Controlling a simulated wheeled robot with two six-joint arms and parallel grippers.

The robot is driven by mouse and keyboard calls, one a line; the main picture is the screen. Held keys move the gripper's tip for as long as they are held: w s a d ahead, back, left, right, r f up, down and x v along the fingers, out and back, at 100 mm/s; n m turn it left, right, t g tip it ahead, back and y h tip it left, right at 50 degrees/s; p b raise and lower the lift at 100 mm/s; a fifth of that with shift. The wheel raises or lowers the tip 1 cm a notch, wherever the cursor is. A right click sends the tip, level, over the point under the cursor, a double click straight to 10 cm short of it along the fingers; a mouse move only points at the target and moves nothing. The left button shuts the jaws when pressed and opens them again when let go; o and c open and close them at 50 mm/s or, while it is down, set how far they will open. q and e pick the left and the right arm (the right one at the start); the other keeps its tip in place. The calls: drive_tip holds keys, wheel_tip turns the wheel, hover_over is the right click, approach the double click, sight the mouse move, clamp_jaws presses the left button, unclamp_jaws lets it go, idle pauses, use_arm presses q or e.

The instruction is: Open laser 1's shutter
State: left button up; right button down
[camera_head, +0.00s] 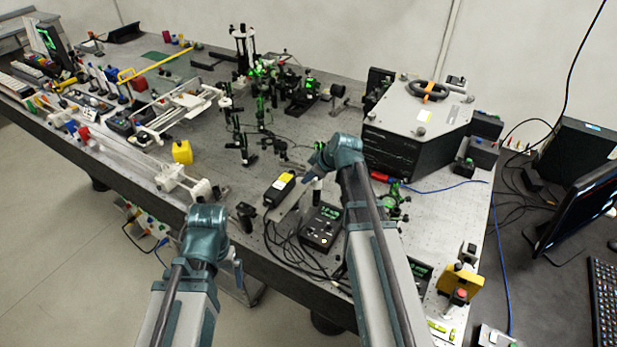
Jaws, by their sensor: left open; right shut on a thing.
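My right gripper (314,173) reaches over the bench from my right arm, its dark jaws pointing left and down. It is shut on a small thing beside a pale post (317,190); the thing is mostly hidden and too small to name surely. My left gripper (207,220) is open and empty at the bench's front edge, its fingers mostly hidden by the wrist. A black box with a yellow label (280,188) lies left of the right gripper. A dark controller (321,227) with a green display stands below it. I cannot tell which part is laser 1's shutter.
Green-lit optics (258,85) crowd the middle of the bench. A large grey housing (418,125) stands behind my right arm. A yellow block (182,152) and white rail parts (172,180) lie at left.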

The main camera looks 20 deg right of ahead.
drive_tip(key=c, duration=0.8)
unclamp_jaws()
drive_tip(key=p+v, duration=1.1)
drive_tip(key=v, duration=0.2)
drive_tip(key=shift+s+d+r, duration=0.1)
drive_tip(key=shift+s+r, duration=0.05)
drive_tip(key=shift+r, duration=0.2)
drive_tip(key=s+a+f+m+g+h+b, duration=0.1)
drive_tip(key=s+a+f+g+b, duration=0.1)
drive_tip(key=s+a+f+b, duration=0.2)
drive_tip(key=s+a+f+m+g+h+b, duration=0.2)
drive_tip(key=s+a+f+b, duration=0.3)
drive_tip(key=a, duration=0.6)
drive_tip(key=s+a+f+m+g+h+b, duration=0.1)
drive_tip(key=s+a+f+m+g+b, duration=0.1)
drive_tip(key=s+a+f+b, duration=0.2)
drive_tip(key=shift+s+a+f+g+b, duration=0.1)
drive_tip(key=shift+s+a+f+b, duration=0.05)
drive_tip(key=shift+s+a+f, duration=0.55)
drive_tip(key=shift+s+a+f+g+b, duration=0.1)
drive_tip(key=shift+s+a+f, duration=0.35)
drive_tip(key=shift+f, duration=0.5)
drive_tip(key=shift+s+a+f+g+b, duration=0.1)
drive_tip(key=shift+s+a+f+b, duration=0.05)
drive_tip(key=shift+s+a+f, duration=0.55)
